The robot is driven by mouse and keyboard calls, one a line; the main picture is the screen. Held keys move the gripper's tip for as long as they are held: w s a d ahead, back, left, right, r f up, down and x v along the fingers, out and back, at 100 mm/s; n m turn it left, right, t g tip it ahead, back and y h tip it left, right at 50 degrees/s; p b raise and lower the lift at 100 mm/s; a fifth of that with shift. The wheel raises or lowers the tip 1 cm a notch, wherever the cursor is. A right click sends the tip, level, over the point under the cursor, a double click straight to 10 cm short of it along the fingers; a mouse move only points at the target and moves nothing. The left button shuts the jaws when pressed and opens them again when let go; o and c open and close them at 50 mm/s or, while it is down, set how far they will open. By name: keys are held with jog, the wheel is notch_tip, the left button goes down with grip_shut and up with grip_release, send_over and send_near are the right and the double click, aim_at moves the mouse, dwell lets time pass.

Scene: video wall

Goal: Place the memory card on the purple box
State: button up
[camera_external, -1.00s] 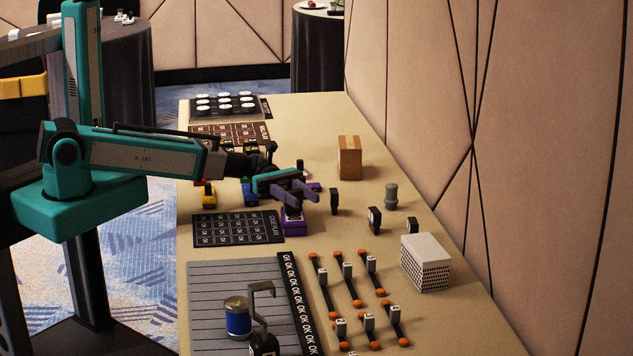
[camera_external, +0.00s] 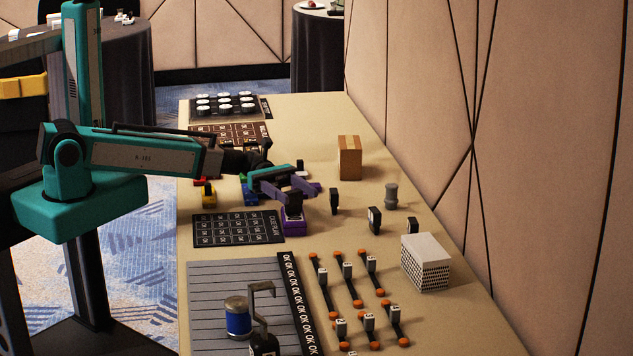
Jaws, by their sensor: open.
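The purple box (camera_external: 293,228) stands on the table just right of the black grid mat. My gripper (camera_external: 309,197), with a teal body and purple fingers, is just above it and partly covers it from this view. Its fingers are spread apart. A small dark shape with a pale spot shows at the top of the purple box under the near finger. I cannot tell for sure whether it is the memory card. I see nothing clearly held between the fingers.
A yellow box (camera_external: 208,196) and a blue box (camera_external: 249,198) stand left of my gripper. Small dark upright pieces (camera_external: 334,201) stand to its right, with a brown carton (camera_external: 349,158) behind. A black grid mat (camera_external: 238,228) lies nearby.

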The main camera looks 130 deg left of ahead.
jog(key=b+v, duration=0.1)
jog(key=v, duration=0.8)
jog(key=shift+b, duration=0.4)
jog(key=shift+s+a, duration=0.1)
